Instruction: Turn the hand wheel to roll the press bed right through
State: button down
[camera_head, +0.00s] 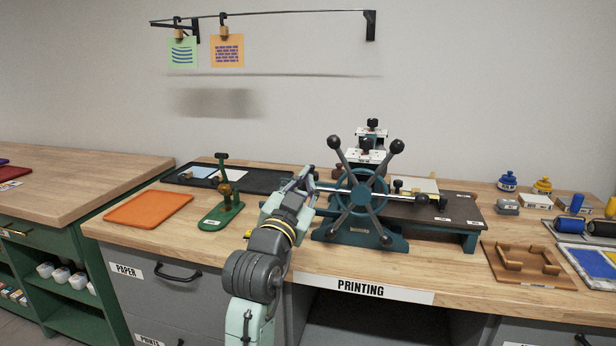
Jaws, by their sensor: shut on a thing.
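The hand wheel (361,190) is a dark teal ring with dark spokes ending in round black knobs. It stands upright at the front of the press (352,234), near the middle of the table. The dark press bed (460,207) extends to the right of the wheel, with small white labels on it. My gripper (307,182) reaches in from the front left and is at the wheel's left side, shut on part of the hand wheel. The exact spot of contact is hidden by the fingers.
A green hand tool (222,208) stands left of my arm, by an orange tray (149,208) and a black tray (258,181). A brown wooden holder (526,265) and ink pots lie right. Two prints hang on a rail (275,13) above.

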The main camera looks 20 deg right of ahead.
jog(key=shift+f, duration=0.1)
dwell(0.3)
jog(key=shift+w+a+f+n, duration=0.1)
jog(key=shift+f+n, duration=0.25)
jog(key=shift+n, duration=0.15)
jog(key=shift+f+n+y, duration=0.3)
jog(key=shift+f+n, duration=0.1)
jog(key=shift+n, duration=0.1)
jog(key=shift+a+f+n+t, duration=0.1)
jog(key=shift+f+n+t, duration=0.4)
jog(key=shift+f+n, duration=0.45)
jog(key=shift+r, duration=0.25)
dwell(0.6)
